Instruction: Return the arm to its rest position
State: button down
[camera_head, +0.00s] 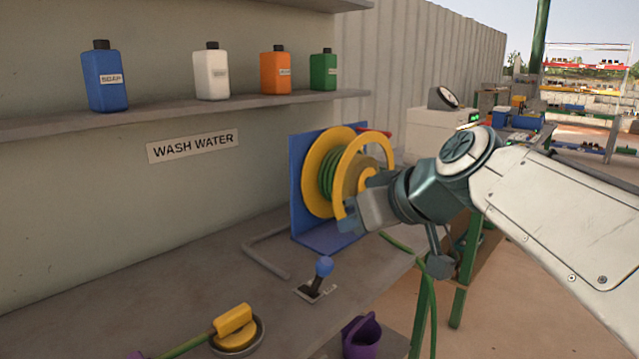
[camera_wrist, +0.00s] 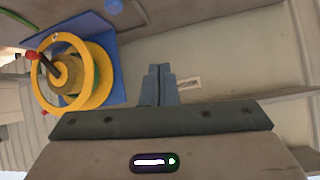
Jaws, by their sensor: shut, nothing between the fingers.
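My arm (camera_head: 560,215) reaches in from the right in the head view, raised above the counter. My gripper (camera_head: 350,215) is in front of the yellow hose reel and hides part of its right side. In the wrist view the two fingers of my gripper (camera_wrist: 158,85) are together, with nothing between them. The hose reel (camera_head: 322,170), with green hose wound on it and a blue backing plate, stands on the counter. It also shows at the left in the wrist view (camera_wrist: 98,75), apart from the fingers.
A purple bucket (camera_head: 362,338) is at the front edge. Several bottles stand on the wall shelf (camera_head: 160,113). Open floor lies right of the counter.

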jog(key=s+d+f+m+g+h+p, duration=0.5)
jog(key=s+d+f+p, duration=0.4)
jog(key=s+p, duration=0.3)
jog(key=shift+s+d+f+m+h+p, duration=0.35)
jog(key=shift+f+m+h+p, duration=0.35)
jog(key=shift+m+h+p, duration=0.25)
